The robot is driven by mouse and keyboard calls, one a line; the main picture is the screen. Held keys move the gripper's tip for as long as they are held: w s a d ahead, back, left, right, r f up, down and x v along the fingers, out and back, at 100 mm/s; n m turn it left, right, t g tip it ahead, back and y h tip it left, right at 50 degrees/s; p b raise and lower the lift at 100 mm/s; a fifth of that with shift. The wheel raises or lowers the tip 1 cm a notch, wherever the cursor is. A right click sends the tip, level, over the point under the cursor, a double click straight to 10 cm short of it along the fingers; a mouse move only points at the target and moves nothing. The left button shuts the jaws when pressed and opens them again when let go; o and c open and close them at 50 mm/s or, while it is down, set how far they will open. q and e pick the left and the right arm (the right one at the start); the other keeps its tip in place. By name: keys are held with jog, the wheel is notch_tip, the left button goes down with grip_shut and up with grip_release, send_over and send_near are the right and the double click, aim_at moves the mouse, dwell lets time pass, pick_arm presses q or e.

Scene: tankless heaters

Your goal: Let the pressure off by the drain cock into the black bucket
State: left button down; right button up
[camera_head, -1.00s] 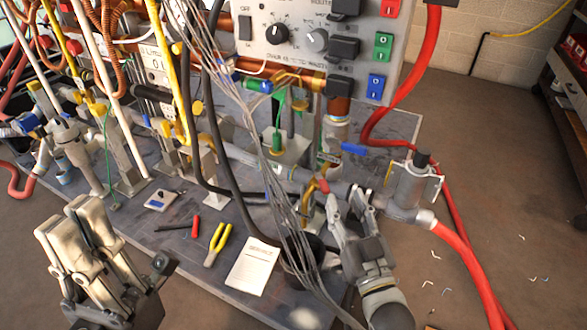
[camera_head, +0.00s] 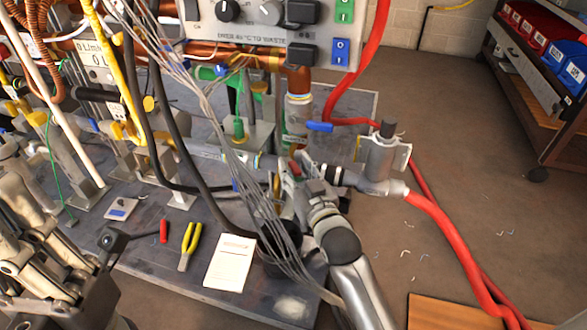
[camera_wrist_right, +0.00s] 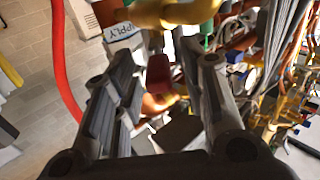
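The drain cock's red handle (camera_head: 295,168) sits low on the pipework; it also shows in the right wrist view (camera_wrist_right: 158,75). My right gripper (camera_head: 300,178) is at it, with its fingers apart on either side of the red handle in the right wrist view (camera_wrist_right: 160,88). I cannot tell whether a finger touches the handle. The black bucket (camera_head: 272,262) stands below, partly hidden behind hanging grey cables and my right arm. My left gripper (camera_head: 35,235) is at the lower left, away from the cock; its fingertips are not clear.
Grey cables (camera_head: 258,190) hang in front of the bucket, close to my right arm. A paper sheet (camera_head: 230,262), yellow-handled pliers (camera_head: 188,246) and a red-handled tool (camera_head: 164,231) lie on the bench. A red hose (camera_head: 450,240) runs down at the right.

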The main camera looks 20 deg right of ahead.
jog(key=shift+w, duration=0.75)
grip_shut()
